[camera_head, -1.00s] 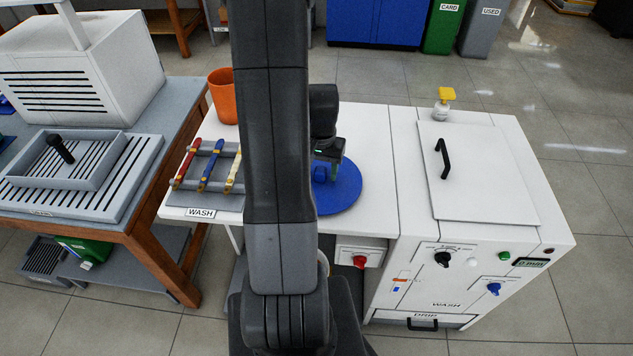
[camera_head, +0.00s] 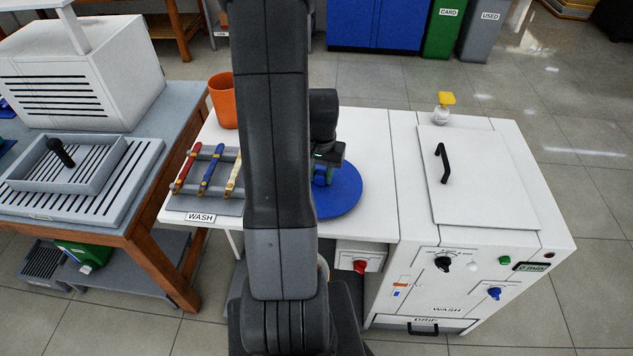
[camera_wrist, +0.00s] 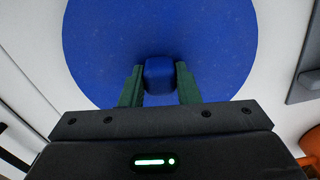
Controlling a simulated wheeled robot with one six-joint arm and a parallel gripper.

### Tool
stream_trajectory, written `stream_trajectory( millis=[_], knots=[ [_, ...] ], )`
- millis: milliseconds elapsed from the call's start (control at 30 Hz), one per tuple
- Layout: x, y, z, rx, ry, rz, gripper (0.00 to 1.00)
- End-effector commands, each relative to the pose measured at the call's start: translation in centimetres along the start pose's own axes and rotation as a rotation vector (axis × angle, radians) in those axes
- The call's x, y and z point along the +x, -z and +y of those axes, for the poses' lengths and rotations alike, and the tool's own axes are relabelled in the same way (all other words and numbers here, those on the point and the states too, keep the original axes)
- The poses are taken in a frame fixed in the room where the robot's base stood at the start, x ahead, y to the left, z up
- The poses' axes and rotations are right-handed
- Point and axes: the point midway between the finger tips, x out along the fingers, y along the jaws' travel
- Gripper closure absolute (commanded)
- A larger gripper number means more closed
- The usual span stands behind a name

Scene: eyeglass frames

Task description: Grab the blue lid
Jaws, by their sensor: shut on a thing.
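The blue lid (camera_head: 340,193) is a flat round disc on the white worktop, partly hidden behind my arm in the head view. In the wrist view the lid (camera_wrist: 160,35) fills the upper middle, with a raised blue knob (camera_wrist: 159,74) near its centre. My gripper (camera_head: 322,181) is over the lid. In the wrist view my gripper (camera_wrist: 159,88) has its two green fingers on either side of the knob, shut on it. I cannot tell whether the lid is lifted off the worktop.
An orange cup (camera_head: 222,102) and a rack with coloured frames (camera_head: 207,180) stand left of my arm. A white wash machine (camera_head: 480,185) with a black-handled cover and a yellow-topped bottle (camera_head: 444,106) stands right. A side table (camera_head: 130,215) is at left.

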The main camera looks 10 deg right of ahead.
Motion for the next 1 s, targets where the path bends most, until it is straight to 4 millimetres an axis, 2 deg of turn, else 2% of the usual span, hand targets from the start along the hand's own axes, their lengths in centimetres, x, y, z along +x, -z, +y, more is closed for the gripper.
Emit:
stream_trajectory(
  millis=[533, 1000],
  knots=[
    [-3.5, 0.0, 0.0, 0.000, 0.000, 0.001, 0.98],
    [-3.5, 0.0, 0.0, 0.000, 0.000, 0.001, 0.98]
  ],
)
